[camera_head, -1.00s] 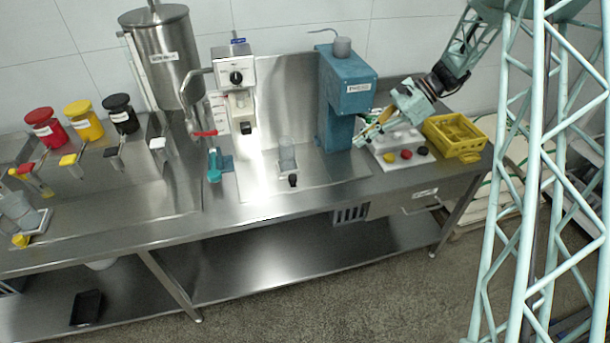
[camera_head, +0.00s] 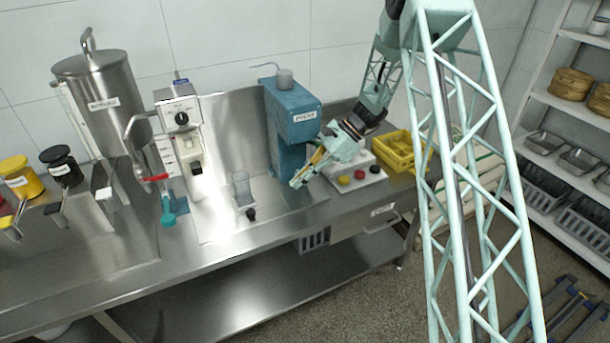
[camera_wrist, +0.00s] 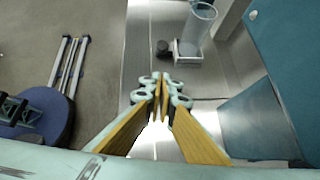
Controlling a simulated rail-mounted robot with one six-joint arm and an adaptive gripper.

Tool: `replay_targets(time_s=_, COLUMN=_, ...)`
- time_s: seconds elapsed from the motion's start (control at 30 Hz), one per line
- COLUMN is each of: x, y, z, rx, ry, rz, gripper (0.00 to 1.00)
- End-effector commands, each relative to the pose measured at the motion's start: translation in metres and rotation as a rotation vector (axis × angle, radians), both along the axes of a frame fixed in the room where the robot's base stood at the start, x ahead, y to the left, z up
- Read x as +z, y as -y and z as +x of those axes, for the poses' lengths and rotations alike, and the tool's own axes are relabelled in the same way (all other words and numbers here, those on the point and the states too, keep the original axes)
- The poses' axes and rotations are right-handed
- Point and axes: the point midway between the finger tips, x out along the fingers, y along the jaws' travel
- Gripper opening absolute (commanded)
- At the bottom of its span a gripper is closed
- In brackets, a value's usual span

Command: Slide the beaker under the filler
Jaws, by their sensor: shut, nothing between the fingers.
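The clear beaker (camera_head: 241,187) stands upright on a small holder with a black knob (camera_head: 251,213) at its front, on the steel bench. The beaker shows at the top right of the wrist view (camera_wrist: 198,28), with the knob (camera_wrist: 162,47) left of it. The blue machine (camera_head: 291,120), whose label appears to read filler, stands right of the beaker. My gripper (camera_head: 298,183) is in front of the blue machine, right of the beaker and apart from it. In the wrist view its fingers (camera_wrist: 160,82) are together and hold nothing.
A mill-like machine (camera_head: 181,122) with a dial stands left of the beaker, with a steel tank (camera_head: 104,100) behind. The bench between beaker and gripper looks clear.

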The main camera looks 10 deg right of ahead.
Motion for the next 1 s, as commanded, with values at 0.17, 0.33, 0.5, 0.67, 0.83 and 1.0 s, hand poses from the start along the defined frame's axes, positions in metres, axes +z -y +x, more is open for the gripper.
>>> replay_targets(time_s=0.17, x=-0.018, y=-0.018, z=-0.002, rx=0.001, ry=-0.001, rz=0.001, gripper=0.00)
replay_targets(time_s=0.33, x=-0.033, y=-0.034, z=-0.002, rx=0.000, ry=-0.001, rz=0.000, gripper=0.00)
replay_targets(time_s=0.5, x=-0.049, y=-0.051, z=-0.004, rx=0.002, ry=-0.002, rz=0.000, gripper=0.00)
replay_targets(time_s=0.67, x=-0.063, y=-0.066, z=-0.005, rx=0.002, ry=-0.002, rz=0.000, gripper=0.00)
replay_targets(time_s=0.83, x=-0.079, y=-0.082, z=-0.006, rx=0.001, ry=-0.001, rz=-0.001, gripper=0.00)
replay_targets(time_s=1.0, x=-0.084, y=-0.101, z=-0.007, rx=0.003, ry=0.000, rz=-0.001, gripper=0.00)
